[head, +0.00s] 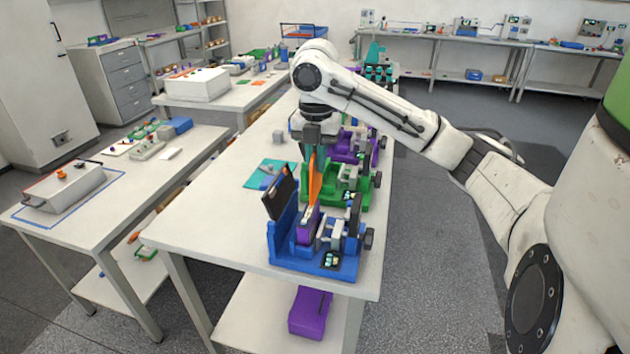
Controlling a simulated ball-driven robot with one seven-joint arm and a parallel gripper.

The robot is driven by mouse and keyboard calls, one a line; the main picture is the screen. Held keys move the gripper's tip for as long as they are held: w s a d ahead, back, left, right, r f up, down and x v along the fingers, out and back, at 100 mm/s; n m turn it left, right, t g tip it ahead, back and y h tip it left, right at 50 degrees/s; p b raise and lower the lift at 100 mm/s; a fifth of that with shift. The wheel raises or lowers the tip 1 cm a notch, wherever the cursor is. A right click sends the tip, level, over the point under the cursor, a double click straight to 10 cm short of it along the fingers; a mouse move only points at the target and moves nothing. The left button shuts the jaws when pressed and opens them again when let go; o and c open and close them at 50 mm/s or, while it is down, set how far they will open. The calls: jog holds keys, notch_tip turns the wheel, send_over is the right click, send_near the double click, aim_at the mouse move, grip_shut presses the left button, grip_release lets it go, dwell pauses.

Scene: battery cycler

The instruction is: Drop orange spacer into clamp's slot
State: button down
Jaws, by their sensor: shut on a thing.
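My gripper (314,152) is above the near part of the middle table, pointing down. It is shut on the orange spacer (316,178), a thin upright plate that hangs below the fingers. The blue clamp (290,255) stands at the table's near end, with a raised dark lid, a purple block (309,226) inside and a dark knob at its right. The spacer's lower end is just above the purple block in this view. I cannot tell whether it touches or enters the slot. A green clamp (361,200) stands right behind.
A purple clamp (350,146) and more fixtures line the table's right edge farther back. A teal mat (262,173) lies left of the clamps. The table's near left is bare. A purple box (310,312) sits on the lower shelf. Side tables hold other items.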

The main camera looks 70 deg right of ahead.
aim_at(317, 194)
jog(key=shift+f+b, duration=3.5)
jog(key=shift+f, duration=1.4)
jog(key=shift+f+b, duration=0.65)
jog(key=shift+f, duration=0.6)
jog(key=shift+s+f, duration=0.1)
jog(key=shift+f, duration=0.25)
jog(key=c, duration=1.1)
grip_release()
jog(key=shift+f, duration=0.15)
notch_tip(317, 194, up, 12)
jog(key=shift+f, duration=0.2)
jog(key=shift+s, duration=0.1)
